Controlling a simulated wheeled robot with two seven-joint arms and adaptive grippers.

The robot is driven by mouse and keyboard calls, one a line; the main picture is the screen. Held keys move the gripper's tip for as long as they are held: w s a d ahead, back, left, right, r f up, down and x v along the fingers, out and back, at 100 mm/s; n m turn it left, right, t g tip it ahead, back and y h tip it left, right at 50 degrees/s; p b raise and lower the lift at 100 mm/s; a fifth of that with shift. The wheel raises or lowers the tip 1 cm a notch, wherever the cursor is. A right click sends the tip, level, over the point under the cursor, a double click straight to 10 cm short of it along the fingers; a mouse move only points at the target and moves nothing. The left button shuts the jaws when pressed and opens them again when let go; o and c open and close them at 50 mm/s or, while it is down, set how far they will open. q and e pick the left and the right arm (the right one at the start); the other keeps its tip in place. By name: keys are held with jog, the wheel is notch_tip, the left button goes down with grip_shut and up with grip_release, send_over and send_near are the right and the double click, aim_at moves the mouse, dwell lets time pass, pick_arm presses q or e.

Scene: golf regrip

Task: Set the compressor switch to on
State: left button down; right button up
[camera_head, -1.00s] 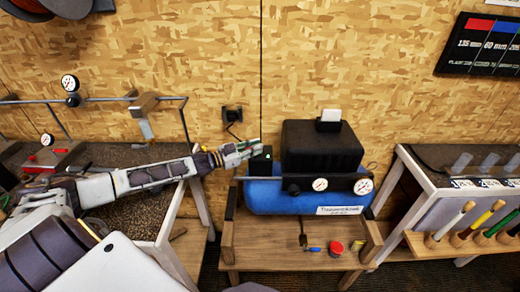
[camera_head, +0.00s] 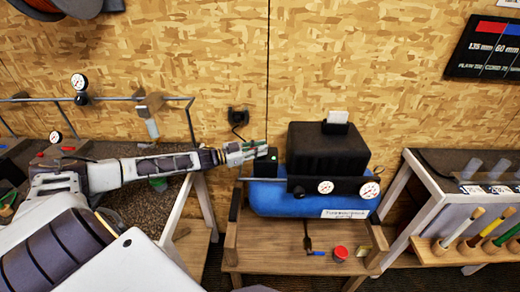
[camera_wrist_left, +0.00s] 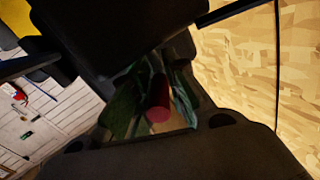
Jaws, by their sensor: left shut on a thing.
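The compressor is a blue tank (camera_head: 283,203) with a black housing (camera_head: 325,148) on top, on a wooden stand. A small dark switch box (camera_head: 266,165) with a green spot is at its left end. My left gripper (camera_head: 255,151) reaches in from the left, with its fingertips right beside the top of this box. In the left wrist view, a dull red rounded piece (camera_wrist_left: 158,98) sits between the green-padded fingers, which are shut on it. It looks like the switch's lever, and its base is hidden. I cannot read the switch's position. My right gripper is not in view.
A red-lidded jar (camera_head: 340,253) and a brush (camera_head: 308,242) lie on the wooden stand (camera_head: 275,254). A wall outlet (camera_head: 238,117) is behind my gripper. A club rack (camera_head: 455,250) stands at the right.

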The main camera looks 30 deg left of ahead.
pick_arm(q)
jog(key=c, duration=1.6)
grip_release()
jog(key=shift+w+a+r, duration=0.15)
jog(key=shift+r, duration=0.15)
jog(key=shift+o, duration=0.8)
jog(key=shift+f, duration=0.2)
jog(key=shift+s+f, duration=0.1)
jog(key=shift+s, duration=0.1)
jog(key=shift+v, duration=1.9)
jog(key=v, duration=0.8)
